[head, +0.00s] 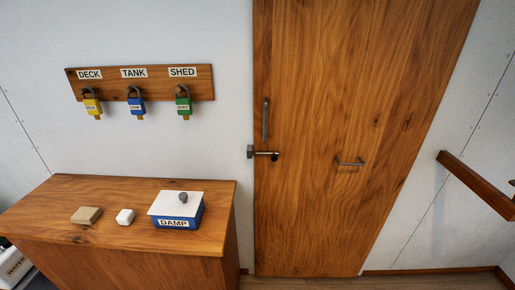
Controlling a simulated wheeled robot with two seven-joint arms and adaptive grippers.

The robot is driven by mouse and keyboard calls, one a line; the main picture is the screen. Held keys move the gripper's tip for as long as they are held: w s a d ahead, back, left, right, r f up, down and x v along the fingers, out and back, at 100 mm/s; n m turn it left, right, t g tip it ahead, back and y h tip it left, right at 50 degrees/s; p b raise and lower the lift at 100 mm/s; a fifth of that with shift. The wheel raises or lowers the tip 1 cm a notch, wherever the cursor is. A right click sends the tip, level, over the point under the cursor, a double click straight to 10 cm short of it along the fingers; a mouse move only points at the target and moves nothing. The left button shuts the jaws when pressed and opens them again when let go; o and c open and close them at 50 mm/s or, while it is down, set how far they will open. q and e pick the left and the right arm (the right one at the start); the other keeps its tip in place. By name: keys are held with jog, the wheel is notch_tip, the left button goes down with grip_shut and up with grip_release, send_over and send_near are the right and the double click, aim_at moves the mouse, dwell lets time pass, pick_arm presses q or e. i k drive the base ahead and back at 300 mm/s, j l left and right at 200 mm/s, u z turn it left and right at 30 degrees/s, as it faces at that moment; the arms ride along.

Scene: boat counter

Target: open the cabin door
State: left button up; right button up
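The cabin door (340,100) is a tall wooden door right of the counter. It looks shut in its frame. A vertical metal pull handle (265,119) is near its left edge. Below that, a metal latch or bolt (263,154) lies across the left edge, with a block on the wall side. A small horizontal bar handle (350,162) sits near the door's middle. Whether the bolt is engaged is too small to tell. Neither of my grippers shows in the head view.
Yellow, blue and green padlocks hang from a labelled board (160,89). A wooden rail (478,186) is at right.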

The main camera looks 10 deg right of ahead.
aim_at(349, 94)
jog(key=z, duration=1.25)
